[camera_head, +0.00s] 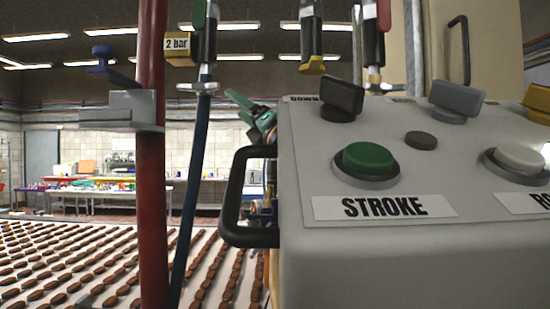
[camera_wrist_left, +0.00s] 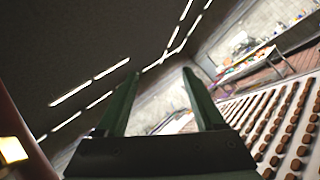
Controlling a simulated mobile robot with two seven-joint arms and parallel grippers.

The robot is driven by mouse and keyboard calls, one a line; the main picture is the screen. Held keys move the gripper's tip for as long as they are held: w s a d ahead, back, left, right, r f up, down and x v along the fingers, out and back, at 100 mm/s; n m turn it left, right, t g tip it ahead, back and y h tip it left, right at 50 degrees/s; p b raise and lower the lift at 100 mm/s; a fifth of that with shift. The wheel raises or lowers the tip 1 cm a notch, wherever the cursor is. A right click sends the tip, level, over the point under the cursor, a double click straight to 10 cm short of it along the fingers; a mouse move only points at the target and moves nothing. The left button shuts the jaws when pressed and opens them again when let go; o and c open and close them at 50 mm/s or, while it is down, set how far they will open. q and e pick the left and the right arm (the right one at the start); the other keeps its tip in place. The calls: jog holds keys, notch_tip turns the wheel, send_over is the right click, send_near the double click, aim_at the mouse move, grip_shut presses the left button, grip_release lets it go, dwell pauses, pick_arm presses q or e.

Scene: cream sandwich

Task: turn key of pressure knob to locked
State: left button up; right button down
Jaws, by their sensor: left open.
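The frames do not clearly show which part is the pressure knob's key. A sign reading "2 bar" (camera_head: 177,44) is on a yellow block beside a hanging fitting. A blue handle (camera_head: 103,62) sits on a grey block on a red pipe. On the grey control box stand a black switch (camera_head: 341,97) by "DOWN" and a grey switch (camera_head: 456,98). My left gripper (camera_head: 240,106) shows its green fingers left of the box, partly hidden behind it. In the left wrist view the two fingers of my left gripper (camera_wrist_left: 160,75) are spread apart with nothing between them. My right gripper is not seen.
The control box (camera_head: 400,270) fills the right side, with a green STROKE button (camera_head: 368,158) and a black side handle (camera_head: 233,197). The red pipe (camera_head: 152,220) and a dark blue hose (camera_head: 187,200) hang at left. Behind is a conveyor (camera_head: 60,275) with rows of brown biscuits.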

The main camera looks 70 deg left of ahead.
pick_arm(q)
jog(key=w+a+f+n+t+h, duration=0.35)
jog(key=w+f+t, duration=0.55)
jog(key=w+t, duration=0.35)
jog(key=shift+m+g+h, duration=0.25)
jog(key=shift+m+g, duration=0.2)
jog(key=shift+m, duration=0.1)
jog(key=a+p, duration=0.1)
jog(key=a, duration=0.2)
jog(key=a+p, duration=0.1)
jog(key=a, duration=0.2)
jog(key=a+p, duration=0.2)
jog(key=a, duration=0.1)
jog(key=shift+w+a, duration=0.35)
jog(key=shift+w, duration=0.05)
jog(key=shift+w+a+f+p, duration=0.1)
jog(key=shift+a+p, duration=0.1)
jog(key=shift+a, duration=0.15)
jog(key=shift+a+f+p, duration=0.1)
jog(key=shift+a+p, duration=0.05)
jog(key=shift+a, duration=0.2)
jog(key=shift+c, duration=0.2)
grip_shut()
